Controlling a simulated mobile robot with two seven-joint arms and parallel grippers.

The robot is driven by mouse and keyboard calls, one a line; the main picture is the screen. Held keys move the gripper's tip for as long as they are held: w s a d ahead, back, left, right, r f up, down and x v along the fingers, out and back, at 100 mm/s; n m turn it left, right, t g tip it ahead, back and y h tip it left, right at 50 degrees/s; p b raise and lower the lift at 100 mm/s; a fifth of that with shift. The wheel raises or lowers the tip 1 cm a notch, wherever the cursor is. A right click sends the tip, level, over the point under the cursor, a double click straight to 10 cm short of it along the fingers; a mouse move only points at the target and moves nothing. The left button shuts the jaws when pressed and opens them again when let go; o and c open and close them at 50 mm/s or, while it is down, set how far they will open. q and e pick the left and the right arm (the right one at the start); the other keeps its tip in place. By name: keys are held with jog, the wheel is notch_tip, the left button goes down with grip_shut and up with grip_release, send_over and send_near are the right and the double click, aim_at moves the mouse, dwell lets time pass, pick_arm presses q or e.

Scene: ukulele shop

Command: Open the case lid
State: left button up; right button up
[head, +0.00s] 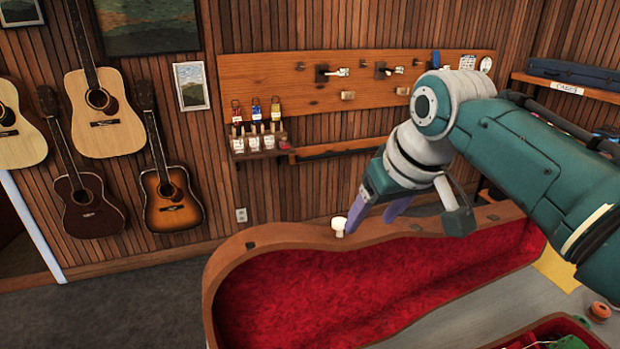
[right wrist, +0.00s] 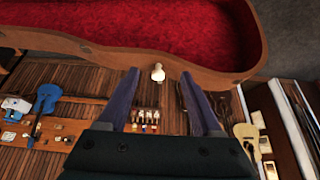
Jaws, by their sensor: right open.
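A guitar-shaped case shell (head: 232,247) with a brown rim and red plush lining lies open to view across the middle of the head view. I cannot tell whether this shell is the lid or the body. A cream knob (head: 339,227) stands on its far rim. My right gripper (head: 374,217) is open, its purple fingers pointing down just right of the knob. In the right wrist view the knob (right wrist: 158,72) appears between the spread fingertips (right wrist: 159,78), by the rim (right wrist: 112,48). Contact is not visible. My left gripper is out of view.
A grey worktop (head: 470,313) shows at lower right, with a small orange spool (head: 599,311) and a red-lined compartment holding something green. Guitars (head: 105,115) hang on the wood-panelled wall.

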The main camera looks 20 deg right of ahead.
jog(key=shift+v, duration=1.75)
jog(key=shift+s, duration=0.1)
